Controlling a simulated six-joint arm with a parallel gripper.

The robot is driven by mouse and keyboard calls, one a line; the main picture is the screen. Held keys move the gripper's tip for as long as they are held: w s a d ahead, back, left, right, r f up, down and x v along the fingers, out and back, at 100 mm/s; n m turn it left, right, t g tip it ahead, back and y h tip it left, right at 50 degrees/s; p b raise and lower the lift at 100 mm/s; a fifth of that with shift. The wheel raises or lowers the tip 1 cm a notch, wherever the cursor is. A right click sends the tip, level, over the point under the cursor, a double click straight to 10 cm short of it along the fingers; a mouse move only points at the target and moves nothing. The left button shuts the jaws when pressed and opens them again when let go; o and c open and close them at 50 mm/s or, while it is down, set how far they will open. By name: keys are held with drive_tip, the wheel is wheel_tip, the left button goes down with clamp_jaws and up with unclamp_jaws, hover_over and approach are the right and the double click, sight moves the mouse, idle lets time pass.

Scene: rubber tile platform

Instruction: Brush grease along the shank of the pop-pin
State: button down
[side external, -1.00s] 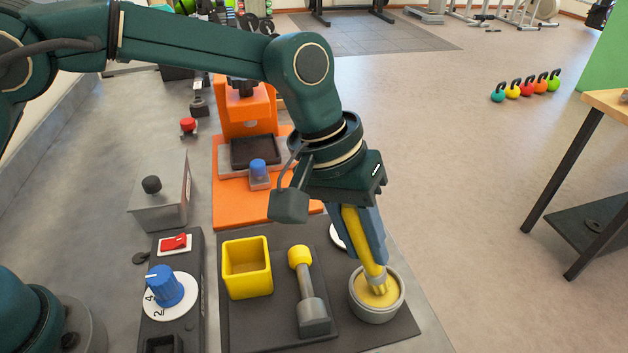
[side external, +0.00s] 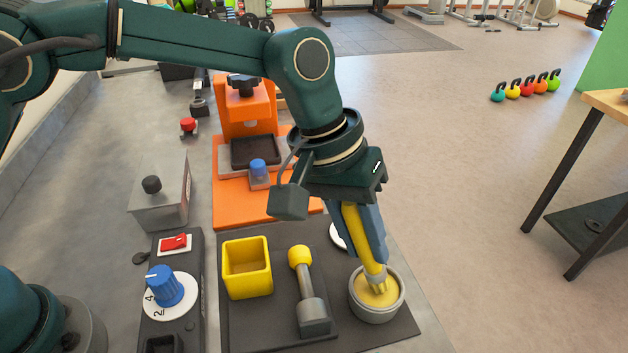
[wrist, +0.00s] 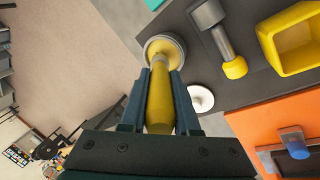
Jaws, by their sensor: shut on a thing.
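My gripper (side external: 364,235) is shut on a brush with a yellow handle (side external: 358,232). In the wrist view the handle (wrist: 159,105) sits between the two fingers (wrist: 160,92). The brush points down, tilted, with its tip in a round grey tub of yellowish grease (side external: 376,313); the bristles are partly hidden in the tub. The pop-pin (side external: 306,288), with a yellow knob, a grey shank and a dark grey block end, lies on the dark mat (side external: 262,327) left of the tub. It also shows in the wrist view (wrist: 220,40). The brush is apart from the pop-pin.
A yellow open box (side external: 247,268) stands left of the pop-pin. A white disc (wrist: 201,98) lies near the tub, partly hidden by my gripper in the side view. A blue dial (side external: 164,286), grey box (side external: 160,203) and orange press (side external: 246,150) stand around.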

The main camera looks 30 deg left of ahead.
drive_tip(key=shift+r, duration=3.3)
drive_tip(key=shift+m, duration=0.3)
drive_tip(key=shift+s+f+m, duration=0.15)
drive_tip(key=shift+m, duration=0.15)
drive_tip(key=s+a, duration=0.2)
drive_tip(key=a, duration=1.2)
drive_tip(key=s+a+n, duration=0.1)
drive_tip(key=s+a, duration=0.1)
drive_tip(key=a, duration=1.3)
drive_tip(key=shift+s+r, duration=0.25)
drive_tip(key=shift+r, duration=0.15)
